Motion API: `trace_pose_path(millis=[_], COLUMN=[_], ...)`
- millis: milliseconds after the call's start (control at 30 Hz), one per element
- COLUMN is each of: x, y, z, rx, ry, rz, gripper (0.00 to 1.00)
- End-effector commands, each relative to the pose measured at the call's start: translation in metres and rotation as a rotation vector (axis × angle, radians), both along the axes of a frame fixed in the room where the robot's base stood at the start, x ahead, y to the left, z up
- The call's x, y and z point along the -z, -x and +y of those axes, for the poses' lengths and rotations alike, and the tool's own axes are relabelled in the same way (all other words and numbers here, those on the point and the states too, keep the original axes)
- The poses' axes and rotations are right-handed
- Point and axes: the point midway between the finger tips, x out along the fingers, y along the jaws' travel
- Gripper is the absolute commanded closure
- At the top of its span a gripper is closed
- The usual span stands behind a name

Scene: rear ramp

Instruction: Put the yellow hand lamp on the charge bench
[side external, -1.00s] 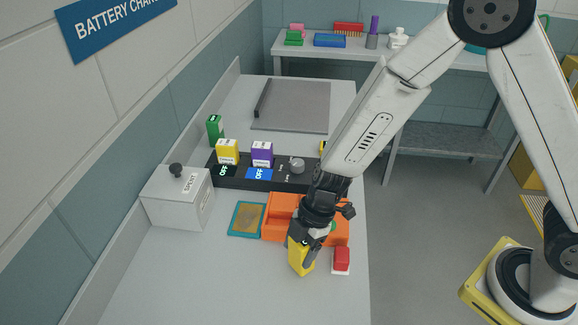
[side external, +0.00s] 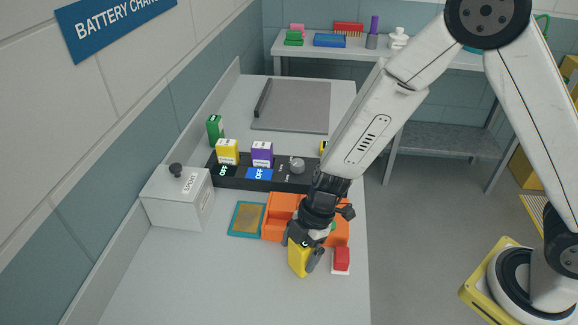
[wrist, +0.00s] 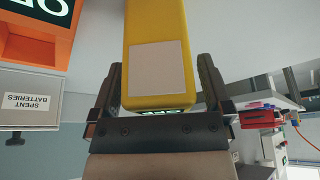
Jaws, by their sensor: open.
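The yellow hand lamp (side external: 299,260), a boxy yellow body, stands on the grey charge bench (side external: 200,285) in front of the orange case. In the wrist view the lamp (wrist: 157,60) shows a blank pale label and a bit of green glow at its near end. My gripper (side external: 303,250) is open around the lamp. In the wrist view one finger of the gripper (wrist: 160,75) is on each side of it, with a small gap visible. The lamp's upper part is hidden by my gripper in the side view.
The orange case (side external: 283,205) is close behind my gripper, and a red-topped block (side external: 341,260) is close on the right. A spent-batteries box (side external: 178,200) and a black charger strip (side external: 230,175) stand farther back. The bench's front left is clear.

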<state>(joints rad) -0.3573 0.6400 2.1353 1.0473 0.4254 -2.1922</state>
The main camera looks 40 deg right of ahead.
Motion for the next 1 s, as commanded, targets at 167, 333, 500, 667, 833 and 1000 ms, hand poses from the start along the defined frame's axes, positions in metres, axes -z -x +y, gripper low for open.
trace_pose_path(millis=[167, 333, 500, 667, 833, 1000], x=[-0.009, -0.023, -0.042, -0.059, -0.079, -0.096], y=[-0.001, -0.001, -0.001, 0.000, -0.001, -0.001], z=[-0.003, -0.009, -0.016, -0.024, -0.032, -0.039], rx=[0.001, 0.000, 0.001, 0.000, 0.001, 0.000], ry=[-0.002, -0.002, -0.003, -0.001, -0.002, -0.002], rz=[-0.002, -0.002, -0.004, -0.003, -0.004, -0.003], gripper=[0.00, 0.00, 0.00, 0.00, 0.00, 0.00])
